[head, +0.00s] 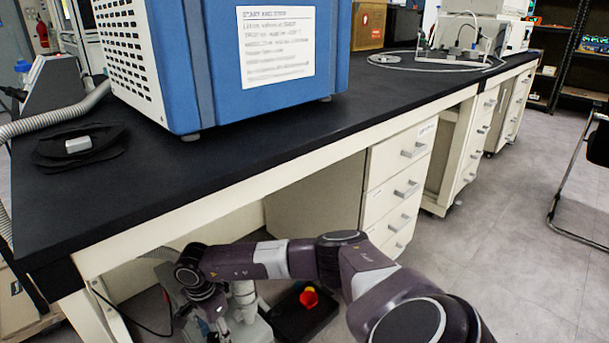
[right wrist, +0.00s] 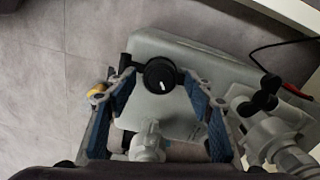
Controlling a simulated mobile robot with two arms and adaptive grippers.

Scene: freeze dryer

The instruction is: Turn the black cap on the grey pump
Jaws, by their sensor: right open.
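The grey pump (right wrist: 190,55) is a grey box-like body on the floor in the right wrist view. Its round black cap (right wrist: 159,74) has a short white mark on top. In the head view the pump (head: 256,331) shows only partly under the bench, behind my right arm. My right gripper (right wrist: 160,88) is open, with one blue-padded finger on each side of the cap; I cannot tell whether either finger touches it. In the head view this gripper (head: 210,318) points down beside the pump and hides the cap. My left gripper is not in view.
A black bench (head: 300,157) with a blue machine (head: 230,70) stands above the pump. A black tray (head: 290,322) with a red and yellow item (head: 309,297) lies beside the pump. Grey pipe fittings (right wrist: 275,140) stand right of my right gripper. Open floor (head: 500,220) lies at the right.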

